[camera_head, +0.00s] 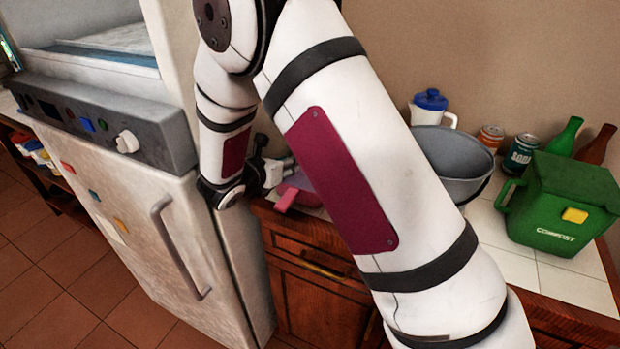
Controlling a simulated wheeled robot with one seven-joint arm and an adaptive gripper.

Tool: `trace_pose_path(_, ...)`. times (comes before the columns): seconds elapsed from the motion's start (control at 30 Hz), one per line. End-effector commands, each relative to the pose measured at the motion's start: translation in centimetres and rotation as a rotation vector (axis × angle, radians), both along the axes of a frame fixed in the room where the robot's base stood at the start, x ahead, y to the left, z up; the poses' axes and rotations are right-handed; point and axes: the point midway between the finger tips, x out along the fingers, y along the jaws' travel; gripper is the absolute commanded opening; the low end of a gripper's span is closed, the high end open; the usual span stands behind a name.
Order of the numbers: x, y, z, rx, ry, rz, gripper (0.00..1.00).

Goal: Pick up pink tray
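A pink thing, likely the pink tray (287,198), shows in the head view at the left end of the counter, near the appliance. Its front part juts toward the counter's edge, and my large white arm hides its right side. My gripper (284,166) is just above and behind the visible pink part. It is small and partly covered by my arm, so I cannot tell whether its fingers are open or touching the tray.
A grey bucket (455,160), a blue-lidded white jug (431,108), cans (521,151), bottles (566,136) and a green compost bin (562,205) stand right on the tiled counter (512,255). A white appliance (150,225) stands left.

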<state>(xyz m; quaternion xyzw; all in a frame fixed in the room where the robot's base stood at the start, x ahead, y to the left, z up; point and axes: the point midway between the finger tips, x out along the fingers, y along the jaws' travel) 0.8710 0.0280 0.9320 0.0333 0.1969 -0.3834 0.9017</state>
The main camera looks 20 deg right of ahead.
Motion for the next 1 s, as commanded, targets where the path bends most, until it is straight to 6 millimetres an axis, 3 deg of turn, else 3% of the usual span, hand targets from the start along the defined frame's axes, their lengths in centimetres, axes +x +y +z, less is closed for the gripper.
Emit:
trace_pose_path(0.3,0.49,-0.52,-0.29,0.0,0.0,0.001,0.26)
trace_pose_path(0.33,0.49,-0.52,-0.29,0.0,0.0,0.001,0.23)
trace_pose_path(0.43,0.48,-0.51,-0.29,0.0,0.0,0.001,0.01)
trace_pose_path(1.0,0.51,-0.5,-0.03,0.0,-0.002,0.001,0.0)
